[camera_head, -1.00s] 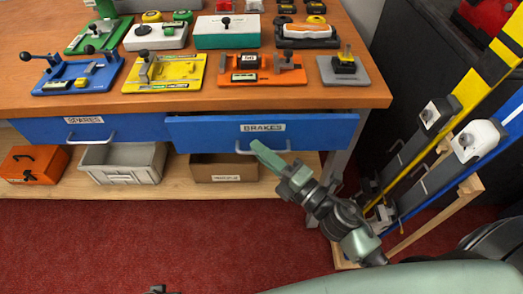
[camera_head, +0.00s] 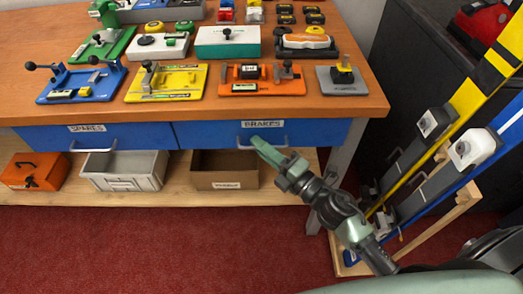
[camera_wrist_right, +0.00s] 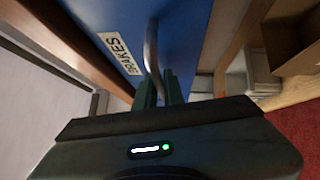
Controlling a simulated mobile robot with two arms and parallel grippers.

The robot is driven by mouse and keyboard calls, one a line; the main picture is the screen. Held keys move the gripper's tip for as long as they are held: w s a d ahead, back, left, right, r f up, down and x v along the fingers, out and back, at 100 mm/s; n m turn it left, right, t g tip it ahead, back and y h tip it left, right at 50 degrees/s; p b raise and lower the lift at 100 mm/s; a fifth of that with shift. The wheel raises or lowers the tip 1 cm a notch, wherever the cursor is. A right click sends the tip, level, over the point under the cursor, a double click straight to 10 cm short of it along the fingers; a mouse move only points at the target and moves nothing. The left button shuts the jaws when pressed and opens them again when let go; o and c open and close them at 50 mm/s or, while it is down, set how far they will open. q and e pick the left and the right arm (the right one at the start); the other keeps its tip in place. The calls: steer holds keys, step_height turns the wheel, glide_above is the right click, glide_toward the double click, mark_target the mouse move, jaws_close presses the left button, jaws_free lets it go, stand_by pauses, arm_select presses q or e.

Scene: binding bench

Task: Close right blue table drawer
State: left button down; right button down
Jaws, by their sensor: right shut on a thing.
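The right blue drawer (camera_head: 320,133), labelled BRAKES, sits under the wooden tabletop, its front about level with the SPARES drawer (camera_head: 130,136) to its left. My right gripper (camera_head: 262,146) is at the BRAKES drawer's metal handle (camera_head: 245,147), which its fingers partly hide. In the right wrist view the gripper (camera_wrist_right: 163,92) is shut on the handle (camera_wrist_right: 152,60), with the blue drawer front (camera_wrist_right: 180,25) close ahead. My left gripper does not show.
Several coloured jigs stand on the tabletop (camera_head: 285,110). The lower shelf (camera_head: 270,190) holds an orange box (camera_head: 35,172), a grey bin (camera_head: 125,170) and a cardboard box (camera_head: 225,170). Skis (camera_head: 470,95) lean on a wooden rack at the right. Red carpet (camera_head: 150,245) in front is clear.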

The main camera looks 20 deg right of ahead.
steer(key=shift+w+d, duration=0.1)
steer(key=shift+d, duration=0.05)
